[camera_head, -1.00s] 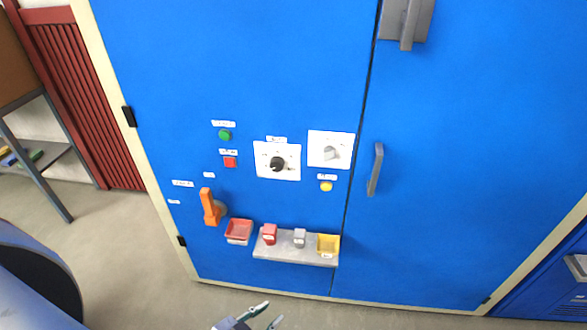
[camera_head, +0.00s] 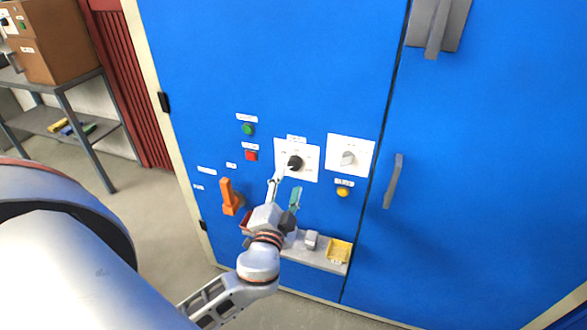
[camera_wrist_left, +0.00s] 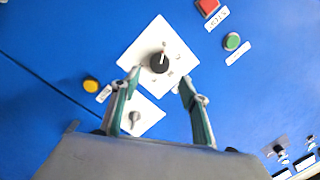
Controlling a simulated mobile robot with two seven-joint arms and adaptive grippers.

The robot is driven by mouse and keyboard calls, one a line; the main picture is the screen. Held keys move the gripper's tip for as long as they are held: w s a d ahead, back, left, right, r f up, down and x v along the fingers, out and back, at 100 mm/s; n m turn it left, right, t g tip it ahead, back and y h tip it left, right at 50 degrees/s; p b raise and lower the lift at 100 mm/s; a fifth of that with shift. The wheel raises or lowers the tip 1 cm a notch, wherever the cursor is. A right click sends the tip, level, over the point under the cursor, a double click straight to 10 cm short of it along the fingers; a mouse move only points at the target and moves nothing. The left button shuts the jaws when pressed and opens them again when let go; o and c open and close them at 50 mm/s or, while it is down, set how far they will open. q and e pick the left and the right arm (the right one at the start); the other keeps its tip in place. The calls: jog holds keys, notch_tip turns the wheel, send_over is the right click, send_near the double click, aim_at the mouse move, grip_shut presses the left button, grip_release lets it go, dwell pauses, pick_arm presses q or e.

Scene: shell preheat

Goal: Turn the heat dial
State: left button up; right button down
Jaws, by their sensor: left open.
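A black round dial (camera_head: 295,162) sits on a white plate (camera_head: 311,165) on the blue cabinet door. In the left wrist view the black dial (camera_wrist_left: 159,64) has a light pointer mark. A grey knob (camera_head: 348,158) sits on another white plate to its right, and it also shows in the left wrist view (camera_wrist_left: 135,116). The labels are too small to read. My left gripper (camera_head: 286,184) is open and empty, just below the black dial in the head view. In the wrist view its fingers straddle the line to that dial, seemingly short of it. My right gripper is out of view.
Around the dials are a green button (camera_head: 248,129), a red button (camera_head: 251,155), a yellow button (camera_head: 342,191) and an orange lever (camera_head: 230,196). A grey shelf (camera_head: 325,265) with small bins is below. Door handles (camera_head: 393,181) stick out at the right.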

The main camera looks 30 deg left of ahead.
aim_at(295, 167)
pick_arm(q)
jog(key=p+x, duration=0.1)
jog(key=x, duration=0.6)
jog(key=shift+f, duration=0.15)
jog(key=c, duration=1.1)
